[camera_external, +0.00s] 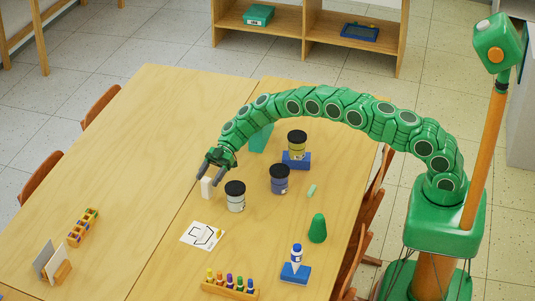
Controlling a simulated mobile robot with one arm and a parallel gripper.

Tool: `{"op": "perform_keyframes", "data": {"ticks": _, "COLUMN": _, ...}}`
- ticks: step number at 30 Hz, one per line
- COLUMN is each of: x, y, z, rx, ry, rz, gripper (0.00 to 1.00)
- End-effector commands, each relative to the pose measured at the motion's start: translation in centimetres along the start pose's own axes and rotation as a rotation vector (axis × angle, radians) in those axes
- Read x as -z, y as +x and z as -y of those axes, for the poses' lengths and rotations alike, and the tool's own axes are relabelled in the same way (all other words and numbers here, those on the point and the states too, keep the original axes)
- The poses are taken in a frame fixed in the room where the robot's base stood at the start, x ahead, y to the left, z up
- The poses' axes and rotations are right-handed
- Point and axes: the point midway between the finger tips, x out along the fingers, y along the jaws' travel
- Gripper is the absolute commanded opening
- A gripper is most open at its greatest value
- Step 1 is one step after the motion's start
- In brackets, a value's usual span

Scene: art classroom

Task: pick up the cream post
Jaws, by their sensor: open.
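The cream post (207,188) is a small pale upright block on the wooden table, near the table's middle seam. My gripper (212,178) is at the end of my arched green arm, pointing down at the post. Its dark fingers are spread and open. The post shows just below and between the fingertips in this view; whether they touch it I cannot tell. The top of the post is partly hidden by the fingers.
A black-lidded jar (235,197) stands close to the right of the post. A blue jar (279,179) and a yellow jar (297,144) on a blue block stand further right. A white sheet (191,238) lies in front. The table's left half is mostly clear.

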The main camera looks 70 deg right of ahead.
Motion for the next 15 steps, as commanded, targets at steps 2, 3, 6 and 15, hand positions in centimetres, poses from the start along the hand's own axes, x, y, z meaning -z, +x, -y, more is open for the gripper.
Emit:
{"op": "perform_keyframes", "data": {"ticks": 2, "x": 0.0, "y": 0.8, "z": 0.1, "rx": 0.002, "ry": 0.0, "rz": 0.001, "gripper": 0.64}}
{"op": "perform_keyframes", "data": {"ticks": 3, "x": 0.0, "y": 1.2, "z": 0.1, "rx": 0.003, "ry": 0.0, "rz": 0.001, "gripper": 0.64}}
{"op": "perform_keyframes", "data": {"ticks": 6, "x": 0.0, "y": 2.4, "z": 0.1, "rx": 0.003, "ry": 0.0, "rz": 0.0, "gripper": 0.64}}
{"op": "perform_keyframes", "data": {"ticks": 15, "x": 0.0, "y": 4.3, "z": 0.1, "rx": 0.003, "ry": 0.001, "rz": 0.0, "gripper": 0.64}}
